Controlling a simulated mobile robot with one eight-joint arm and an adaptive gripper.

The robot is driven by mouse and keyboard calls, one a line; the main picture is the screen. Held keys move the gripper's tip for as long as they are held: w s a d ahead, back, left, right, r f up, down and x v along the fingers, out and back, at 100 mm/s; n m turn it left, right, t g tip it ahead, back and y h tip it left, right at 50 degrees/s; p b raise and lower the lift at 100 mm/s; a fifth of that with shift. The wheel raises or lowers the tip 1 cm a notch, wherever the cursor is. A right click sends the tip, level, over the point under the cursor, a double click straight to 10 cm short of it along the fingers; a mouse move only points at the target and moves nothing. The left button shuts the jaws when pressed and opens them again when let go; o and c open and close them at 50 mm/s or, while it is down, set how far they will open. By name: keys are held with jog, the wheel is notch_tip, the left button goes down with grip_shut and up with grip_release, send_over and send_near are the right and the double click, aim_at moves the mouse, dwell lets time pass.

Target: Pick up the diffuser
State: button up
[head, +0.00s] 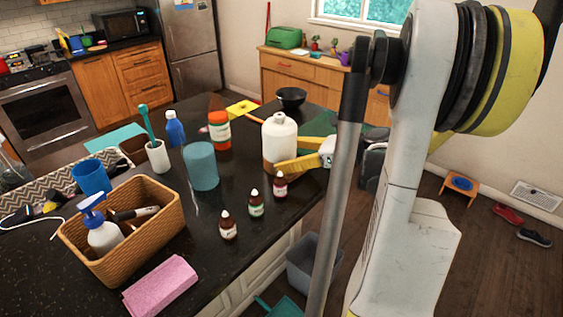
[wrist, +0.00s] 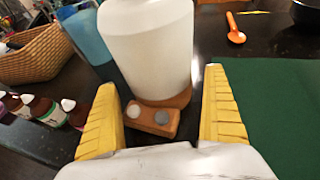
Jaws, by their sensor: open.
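The diffuser (head: 279,135) is a white bottle-shaped body on a wooden base, standing upright on the dark counter. In the wrist view its white body (wrist: 150,45) is at top centre, and the base with two round buttons (wrist: 158,117) faces my gripper. My gripper (head: 291,156) is open at the diffuser's right side in the head view. In the wrist view its yellow fingers (wrist: 160,85) are spread to the left and right of the base. Whether either finger touches it, I cannot tell. The diffuser's top is cut off in the wrist view.
Several small dropper bottles (head: 256,204) stand near the counter's front edge. A teal cup (head: 201,167), an orange-labelled jar (head: 219,131) and a wicker basket (head: 155,222) stand to the left. A green mat (wrist: 270,115) lies right of my gripper in the wrist view.

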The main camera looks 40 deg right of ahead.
jog(key=shift+x, duration=1.15)
jog(key=shift+d, duration=0.1)
jog(key=shift+c, duration=0.3)
jog(key=c, duration=1.2)
jog(key=shift+c, duration=0.5)
jog(key=shift+r, duration=0.15)
